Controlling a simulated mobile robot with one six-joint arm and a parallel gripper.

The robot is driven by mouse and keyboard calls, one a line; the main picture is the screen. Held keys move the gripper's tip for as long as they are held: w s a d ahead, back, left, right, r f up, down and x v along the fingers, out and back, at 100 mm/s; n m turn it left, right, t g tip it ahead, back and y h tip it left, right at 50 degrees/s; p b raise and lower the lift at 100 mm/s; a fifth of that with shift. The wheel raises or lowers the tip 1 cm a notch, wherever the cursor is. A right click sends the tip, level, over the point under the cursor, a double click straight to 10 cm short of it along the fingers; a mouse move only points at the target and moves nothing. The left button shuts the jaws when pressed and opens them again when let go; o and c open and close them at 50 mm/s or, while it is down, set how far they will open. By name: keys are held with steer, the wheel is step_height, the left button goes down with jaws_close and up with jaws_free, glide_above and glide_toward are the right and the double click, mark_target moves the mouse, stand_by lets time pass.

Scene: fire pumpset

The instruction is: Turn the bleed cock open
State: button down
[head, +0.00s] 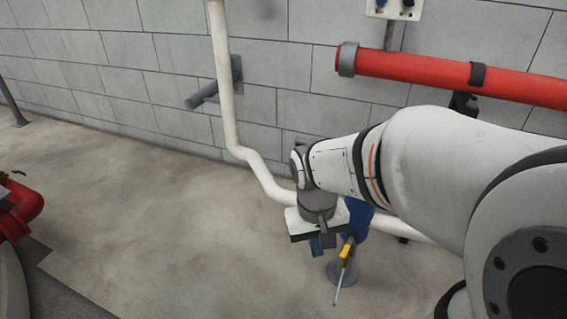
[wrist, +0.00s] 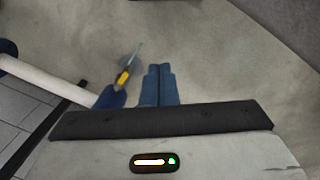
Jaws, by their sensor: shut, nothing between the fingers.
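A blue fitting (head: 357,218) sits on the white pipe low near the floor; it also shows in the wrist view (wrist: 110,97). A yellow part (head: 347,250) with a thin metal rod sticks out from it, pointing down in the head view; the yellow part is also in the wrist view (wrist: 123,78). This looks like the bleed cock and its lever, but I cannot tell its setting. My gripper (head: 318,248) is shut and empty, beside the yellow part and apart from it in the picture. Its blue fingers lie together in the wrist view (wrist: 159,70).
The white pipe (head: 228,100) drops along the grey block wall and bends along the floor. A thick red pipe (head: 420,72) runs along the wall at upper right. Red piping (head: 22,205) stands at far left. The concrete floor (head: 180,240) between is clear.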

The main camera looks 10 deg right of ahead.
steer(key=w+d+f+g+h, duration=0.2)
steer(key=w+f+g+h, duration=0.2)
steer(key=w+f+h, duration=1.15)
steer(key=t+h+b, duration=0.2)
steer(key=t, duration=0.3)
glide_toward(347, 247)
steer(key=w+d, duration=0.2)
steer(key=w, duration=0.1)
steer(key=shift+s+d+n+y+b, duration=0.25)
steer(key=shift+s+d+n+b, duration=0.2)
steer(key=shift+s+d, duration=0.85)
